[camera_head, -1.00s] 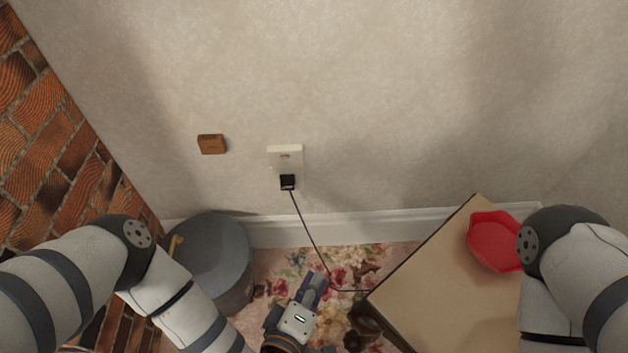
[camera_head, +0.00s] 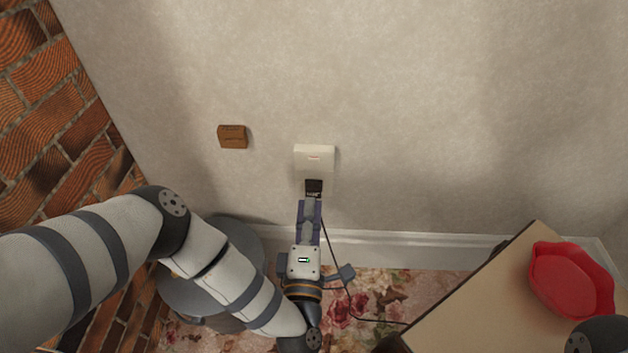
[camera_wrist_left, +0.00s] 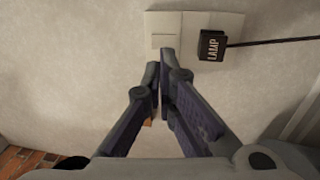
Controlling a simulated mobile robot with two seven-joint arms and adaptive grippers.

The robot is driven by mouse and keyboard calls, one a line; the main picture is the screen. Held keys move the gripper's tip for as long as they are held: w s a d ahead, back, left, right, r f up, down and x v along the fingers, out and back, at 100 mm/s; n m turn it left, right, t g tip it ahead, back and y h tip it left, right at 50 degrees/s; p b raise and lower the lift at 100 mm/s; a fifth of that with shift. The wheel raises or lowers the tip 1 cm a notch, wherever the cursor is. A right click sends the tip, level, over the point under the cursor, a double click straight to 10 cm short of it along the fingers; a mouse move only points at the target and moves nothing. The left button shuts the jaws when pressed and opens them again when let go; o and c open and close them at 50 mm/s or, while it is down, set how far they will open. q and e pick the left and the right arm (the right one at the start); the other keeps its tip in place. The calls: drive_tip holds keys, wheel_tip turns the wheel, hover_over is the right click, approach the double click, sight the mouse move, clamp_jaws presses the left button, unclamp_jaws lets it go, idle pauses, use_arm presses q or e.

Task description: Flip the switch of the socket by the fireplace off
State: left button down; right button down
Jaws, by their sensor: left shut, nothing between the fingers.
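The white socket plate (camera_head: 314,153) is on the wall right of the brick fireplace. In the left wrist view, the plate (camera_wrist_left: 235,25) has a small rocker switch (camera_wrist_left: 163,41) at its left end. My left gripper (camera_head: 309,202) is shut and empty, just below the plug in the head view. In the left wrist view its fingertips (camera_wrist_left: 160,60) are just below the switch; contact cannot be told. My right gripper is out of view.
A small brown block (camera_head: 232,137) is on the wall left of the socket. A round grey container (camera_head: 240,245) stands partly behind my left arm. A table (camera_head: 480,300) with a red dish (camera_head: 571,282) is at right. The plug's cord (camera_head: 338,265) runs down to the flowered carpet.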

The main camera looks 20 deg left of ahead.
sight(313, 163)
use_arm(q)
drive_tip(key=b+x, duration=0.1)
drive_tip(key=x, duration=0.7)
drive_tip(key=shift+w+a, duration=0.1)
drive_tip(key=shift+w, duration=0.15)
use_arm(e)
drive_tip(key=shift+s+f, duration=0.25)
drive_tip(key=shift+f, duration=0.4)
